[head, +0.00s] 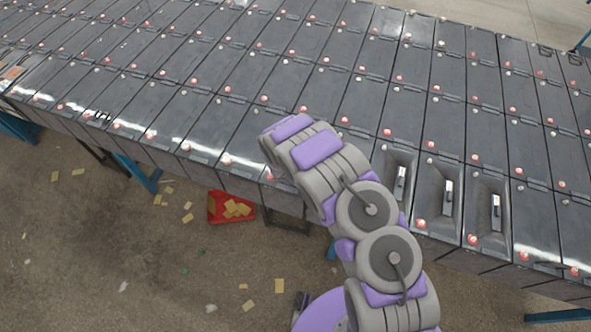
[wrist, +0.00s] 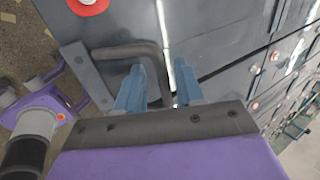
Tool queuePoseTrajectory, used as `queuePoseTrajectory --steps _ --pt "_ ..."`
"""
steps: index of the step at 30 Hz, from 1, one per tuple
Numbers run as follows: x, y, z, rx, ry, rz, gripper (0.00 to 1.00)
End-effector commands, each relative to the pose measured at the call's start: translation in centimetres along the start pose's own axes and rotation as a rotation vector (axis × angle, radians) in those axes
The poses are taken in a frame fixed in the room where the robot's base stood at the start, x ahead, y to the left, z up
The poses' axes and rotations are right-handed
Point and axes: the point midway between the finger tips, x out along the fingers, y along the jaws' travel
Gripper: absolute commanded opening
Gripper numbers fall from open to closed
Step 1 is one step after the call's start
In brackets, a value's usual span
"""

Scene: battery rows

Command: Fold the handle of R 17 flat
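In the wrist view, a dark grey bent handle (wrist: 128,50) stands out from a grey battery face. Its bar runs right, then bends down between my fingers. My gripper (wrist: 162,82) has two blue fingers, spread apart, one on each side of the handle's lower stretch. I cannot tell whether either finger touches it. In the head view, my grey and purple arm reaches to the front edge of the battery rows, and the gripper and this handle are hidden behind it. No R 17 label is readable.
Rows of dark batteries (head: 290,95) with red caps fill the bench. Several silvery handles (head: 447,190) sit in recesses right of my arm. A red tray (head: 230,207) with yellow pieces is on the floor, with scraps around it. Blue bench legs (head: 137,173) stand under the front edge.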

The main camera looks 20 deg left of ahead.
Motion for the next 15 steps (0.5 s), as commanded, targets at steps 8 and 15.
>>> queuePoseTrajectory --steps 8,15 --pt "-3.6 -0.3 -0.1 0.001 0.001 -0.006 0.37" --pt "-7.2 -0.5 -0.1 0.0 0.0 -0.009 0.37"
